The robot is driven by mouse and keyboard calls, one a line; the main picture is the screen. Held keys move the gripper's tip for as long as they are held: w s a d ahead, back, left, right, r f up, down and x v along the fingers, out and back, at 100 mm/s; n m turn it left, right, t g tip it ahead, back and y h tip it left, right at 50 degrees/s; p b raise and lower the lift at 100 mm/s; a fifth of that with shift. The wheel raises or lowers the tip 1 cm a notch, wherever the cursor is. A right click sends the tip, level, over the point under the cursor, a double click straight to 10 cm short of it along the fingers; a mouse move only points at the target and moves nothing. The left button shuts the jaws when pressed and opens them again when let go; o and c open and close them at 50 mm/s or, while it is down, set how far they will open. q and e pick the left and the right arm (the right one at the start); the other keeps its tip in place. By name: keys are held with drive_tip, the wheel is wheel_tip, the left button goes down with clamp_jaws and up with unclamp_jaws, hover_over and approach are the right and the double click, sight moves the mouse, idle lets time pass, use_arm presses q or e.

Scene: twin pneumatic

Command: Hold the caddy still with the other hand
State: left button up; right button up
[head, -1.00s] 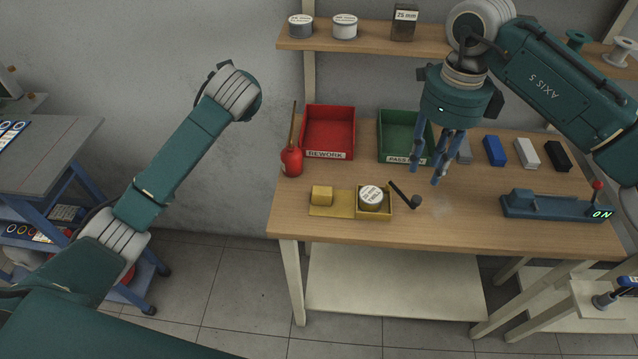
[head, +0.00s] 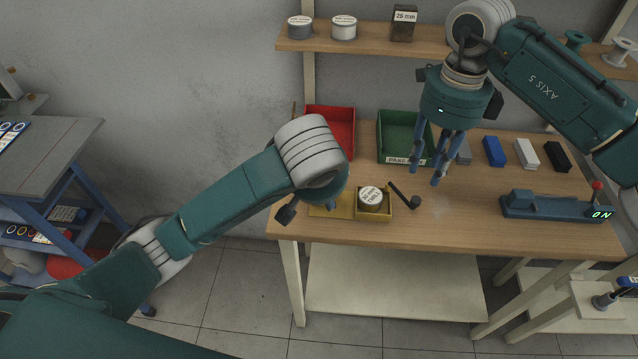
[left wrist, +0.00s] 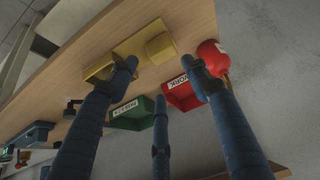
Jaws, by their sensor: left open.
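The caddy (head: 389,213) is a low yellow tray on the front left of the bench, with a flat left part and a walled right compartment. A round tin with a white label (head: 371,196) sits in the compartment. A yellow block (left wrist: 160,48) on the flat part shows in the left wrist view but is hidden in the head view. My left gripper (left wrist: 163,80) is open and empty, its fingers pointing towards the caddy; my wrist partly hides it in the head view. I cannot tell whether it touches. My right gripper (head: 432,172) hangs open and empty above the bench.
A dark, long-handled tool (head: 405,197) lies beside the caddy. Behind stand a red bin (head: 338,121) and a green bin (head: 394,127). A red oil can (left wrist: 213,55) stands near the bench's left end. A blue fixture (head: 550,206) sits at the right; the middle front is clear.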

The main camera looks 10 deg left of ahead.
use_arm(q)
hover_over(320, 208)
wheel_tip(320, 208, down, 7)
drive_tip(key=shift+f, duration=0.1)
drive_tip(key=shift+w+f, duration=0.35)
drive_tip(key=shift+f, duration=0.25)
drive_tip(key=c, duration=1)
drive_tip(key=shift+c, duration=0.2)
use_arm(e)
clamp_jaws()
drive_tip(key=w+d+n+y, duration=0.2)
drive_tip(key=w+d+n, duration=0.1)
drive_tip(key=d+n, duration=0.6)
drive_tip(key=shift+d+g+y, duration=0.4)
drive_tip(key=shift+d, duration=0.1)
